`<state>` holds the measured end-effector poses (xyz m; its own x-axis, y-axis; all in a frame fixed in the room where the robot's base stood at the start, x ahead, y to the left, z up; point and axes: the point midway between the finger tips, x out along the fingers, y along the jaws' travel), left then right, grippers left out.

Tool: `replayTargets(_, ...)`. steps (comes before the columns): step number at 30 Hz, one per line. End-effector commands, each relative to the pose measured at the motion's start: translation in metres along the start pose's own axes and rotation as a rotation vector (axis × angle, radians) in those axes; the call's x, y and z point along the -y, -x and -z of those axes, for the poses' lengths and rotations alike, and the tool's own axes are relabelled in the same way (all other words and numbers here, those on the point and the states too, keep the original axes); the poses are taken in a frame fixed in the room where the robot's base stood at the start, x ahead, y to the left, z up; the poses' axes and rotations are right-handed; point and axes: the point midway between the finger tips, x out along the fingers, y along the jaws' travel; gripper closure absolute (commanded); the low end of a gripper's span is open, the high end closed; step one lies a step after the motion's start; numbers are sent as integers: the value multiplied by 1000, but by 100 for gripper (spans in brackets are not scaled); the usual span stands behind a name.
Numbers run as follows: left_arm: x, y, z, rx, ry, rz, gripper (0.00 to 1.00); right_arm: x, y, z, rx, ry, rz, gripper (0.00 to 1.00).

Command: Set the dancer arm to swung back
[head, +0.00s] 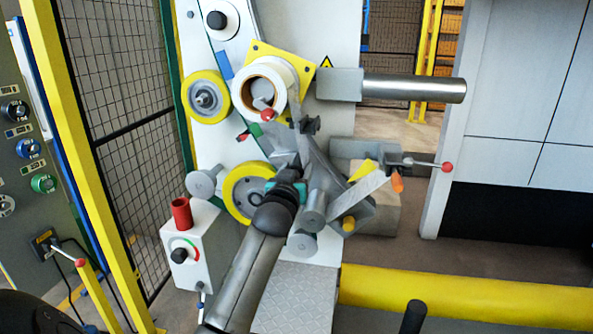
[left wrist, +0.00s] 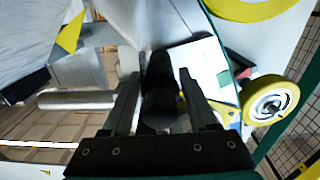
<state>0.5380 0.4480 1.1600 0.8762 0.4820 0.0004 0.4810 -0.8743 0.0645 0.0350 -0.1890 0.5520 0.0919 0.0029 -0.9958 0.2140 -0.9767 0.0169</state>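The dancer arm (head: 322,172) appears as a grey slanted arm on the machine face, with grey rollers (head: 313,212) at its lower end. A dark knob (head: 310,125) shows near its upper end. My left gripper (head: 289,172) is in front of the arm, and my own wrist partly hides it and the machine. In the left wrist view, my left gripper (left wrist: 163,85) has its fingers apart, one on each side of a dark cylindrical part (left wrist: 160,95). I cannot tell whether the fingers press on it. My right gripper is not in view.
A steel roller (head: 415,88) sticks out to the right. A red-ball lever (head: 446,167) is at right. A control box (head: 190,245), a yellow post (head: 70,120) and a yellow floor rail (head: 460,295) stand around.

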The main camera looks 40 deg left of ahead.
Motion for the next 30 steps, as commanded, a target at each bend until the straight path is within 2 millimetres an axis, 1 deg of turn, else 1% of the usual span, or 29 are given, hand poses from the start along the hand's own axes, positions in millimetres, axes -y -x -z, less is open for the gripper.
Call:
replayTargets(1, 0, 0, 0, 0, 0, 0, 48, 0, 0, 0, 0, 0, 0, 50)
replayTargets(2, 0, 0, 0, 0, 0, 0, 51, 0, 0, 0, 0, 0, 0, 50)
replayTargets(15, 0, 0, 0, 1, 0, 0, 100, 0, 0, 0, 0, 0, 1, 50)
replayTargets(30, 0, 0, -1, 2, 1, 0, 100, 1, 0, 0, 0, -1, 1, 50)
